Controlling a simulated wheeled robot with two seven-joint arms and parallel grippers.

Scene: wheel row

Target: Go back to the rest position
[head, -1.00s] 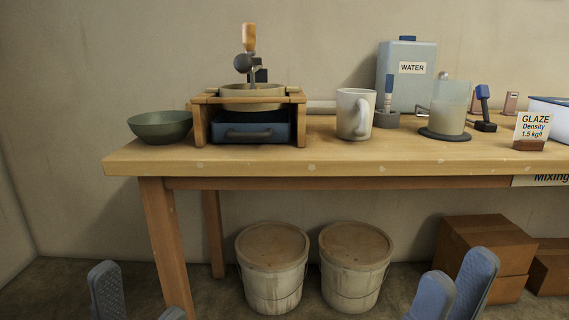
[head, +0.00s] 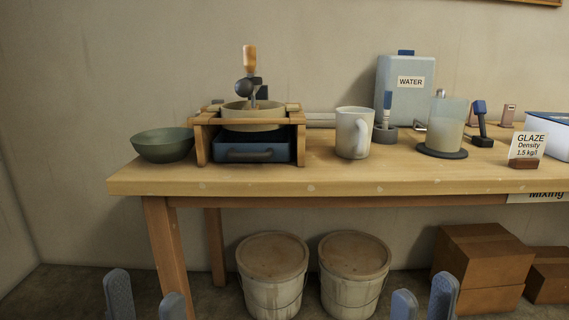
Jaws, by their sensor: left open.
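My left gripper (head: 146,303) shows at the bottom left of the head view, below and in front of the table. Its two blue-grey fingers stand apart with nothing between them. My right gripper (head: 424,302) shows at the bottom edge, right of the middle, in front of the table. Its two fingers are also apart and the gap between them looks empty. Both grippers are clear of the table and its objects. Only the finger ends show; the rest of both arms is out of the picture.
The wooden table (head: 300,183) carries a green bowl (head: 162,145), a wooden stand (head: 203,143) over a blue tray (head: 250,150), a white mug (head: 353,133), a water container (head: 405,95) and a glaze sign (head: 527,147). Lidded buckets (head: 272,260) and cardboard boxes (head: 482,262) stand below.

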